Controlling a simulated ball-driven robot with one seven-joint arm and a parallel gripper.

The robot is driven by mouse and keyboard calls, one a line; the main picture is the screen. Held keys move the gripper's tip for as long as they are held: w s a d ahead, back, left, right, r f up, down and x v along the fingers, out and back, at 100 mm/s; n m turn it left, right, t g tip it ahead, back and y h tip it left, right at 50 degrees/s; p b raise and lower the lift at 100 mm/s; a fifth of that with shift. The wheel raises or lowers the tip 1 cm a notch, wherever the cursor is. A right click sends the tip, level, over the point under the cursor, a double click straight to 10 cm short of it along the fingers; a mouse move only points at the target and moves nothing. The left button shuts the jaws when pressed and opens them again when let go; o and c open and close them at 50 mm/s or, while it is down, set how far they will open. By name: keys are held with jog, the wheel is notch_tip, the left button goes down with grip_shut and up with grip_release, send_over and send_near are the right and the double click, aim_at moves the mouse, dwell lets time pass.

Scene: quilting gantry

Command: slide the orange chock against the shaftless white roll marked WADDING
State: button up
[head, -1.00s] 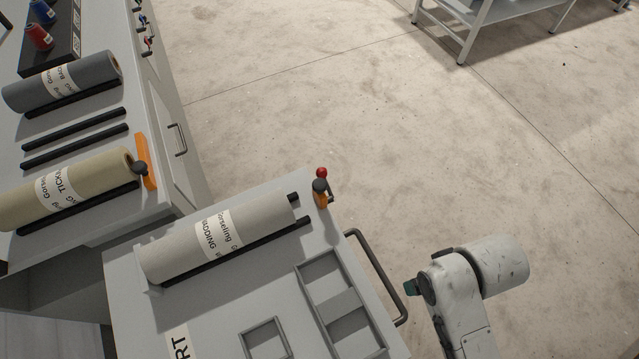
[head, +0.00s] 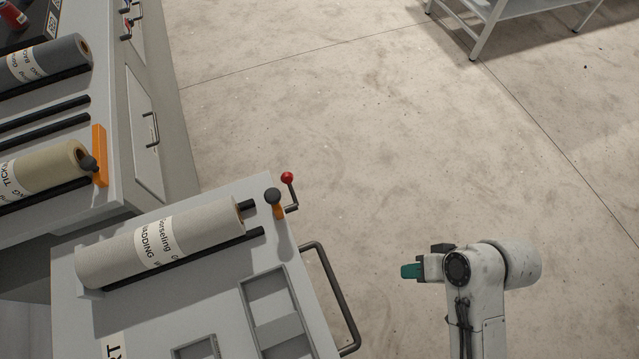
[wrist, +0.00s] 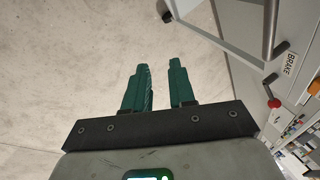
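The white roll marked WADDING (head: 160,242) lies on two dark rails on the grey cart top. An orange chock (head: 278,211) with a dark knob stands at the cart's far right corner, just beyond the roll's right end, with a gap between them.
A red-knobbed crank lever (head: 287,179) stands beside the chock. A bar handle (head: 335,295) juts from the cart's right side, between cart and gripper. Another orange chock (head: 100,150) is at the tan roll (head: 45,170) on the left bench. Open floor lies beyond.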

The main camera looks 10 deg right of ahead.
aim_at(275, 203)
jog(key=w+a+y+b, duration=0.1)
jog(key=w+a+f+y, duration=0.1)
jog(key=w, duration=0.1)
jog(key=w+a+f+y+b, duration=0.1)
jog(key=a, duration=0.1)
jog(key=shift+w+m+t+y+b, duration=0.3)
jog(key=shift+m+y, duration=0.1)
grip_shut()
jog(key=w+a+r+m+t+y+b, duration=0.25)
jog(key=w+a+r+y+b, duration=0.35)
jog(key=w+r+y, duration=0.45)
jog(key=a+r+p, duration=0.1)
jog(key=a+p, duration=0.1)
jog(key=a, duration=1)
jog(key=shift+w+a+r+y+p, duration=0.3)
jog(key=shift+w+a+r+y, duration=0.05)
jog(key=shift+a+y, duration=0.1)
